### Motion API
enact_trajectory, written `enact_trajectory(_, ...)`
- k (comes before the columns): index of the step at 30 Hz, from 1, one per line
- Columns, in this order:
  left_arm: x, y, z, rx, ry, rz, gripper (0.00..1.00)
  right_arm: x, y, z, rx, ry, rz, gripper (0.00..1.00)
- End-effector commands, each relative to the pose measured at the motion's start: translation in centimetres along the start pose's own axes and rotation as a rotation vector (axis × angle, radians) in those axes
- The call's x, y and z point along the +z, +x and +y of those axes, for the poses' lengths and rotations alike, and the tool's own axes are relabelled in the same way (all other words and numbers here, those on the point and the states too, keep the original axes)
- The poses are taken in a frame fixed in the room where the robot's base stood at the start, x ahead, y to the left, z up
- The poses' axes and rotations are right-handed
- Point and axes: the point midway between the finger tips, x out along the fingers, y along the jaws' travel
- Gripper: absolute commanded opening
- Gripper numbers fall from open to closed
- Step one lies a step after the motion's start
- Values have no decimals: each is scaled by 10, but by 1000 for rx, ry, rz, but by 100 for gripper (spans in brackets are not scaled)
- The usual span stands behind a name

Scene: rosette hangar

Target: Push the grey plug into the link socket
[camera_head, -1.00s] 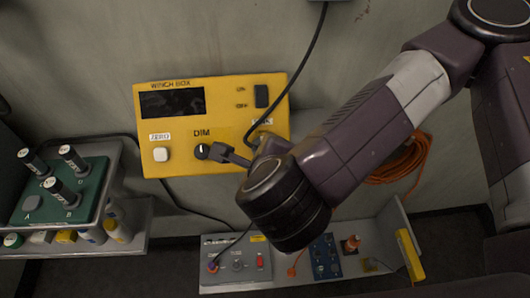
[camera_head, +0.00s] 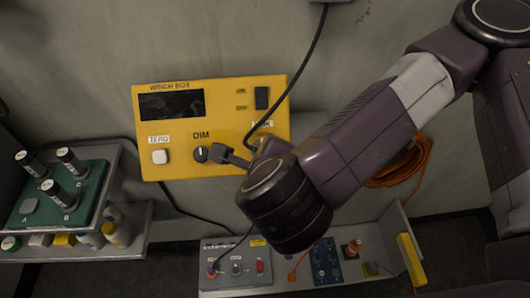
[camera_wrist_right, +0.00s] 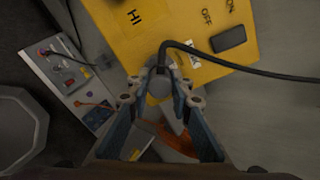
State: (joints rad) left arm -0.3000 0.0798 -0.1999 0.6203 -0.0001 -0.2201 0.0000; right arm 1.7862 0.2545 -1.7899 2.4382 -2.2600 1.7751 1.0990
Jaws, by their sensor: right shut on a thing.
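The yellow winch box (camera_head: 225,100) is on the wall, with a label ending in "NK" (camera_head: 262,124) at its lower right, partly covered by the cable. My right gripper (camera_head: 247,157) is in front of this lower right part. In the right wrist view, my right gripper (camera_wrist_right: 160,88) is shut on the grey plug (camera_wrist_right: 159,87), from which a black cable (camera_wrist_right: 235,66) runs off right. The link socket is hidden behind the plug and gripper. I cannot tell whether the plug touches it. My left gripper is not in view.
The DIM knob (camera_head: 201,153) is close beside a right gripper finger. A white ZERO button (camera_head: 160,157) and a black switch (camera_head: 261,97) are also on the box. A grey shelf (camera_head: 385,240) with small panels is below. A green rack (camera_head: 85,195) stands left.

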Motion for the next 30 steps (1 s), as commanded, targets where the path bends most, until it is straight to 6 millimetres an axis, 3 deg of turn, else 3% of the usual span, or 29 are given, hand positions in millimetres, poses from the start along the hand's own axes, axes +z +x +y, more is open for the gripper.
enact_trajectory(30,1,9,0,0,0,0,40,0,1,0,-1,1,0,0)
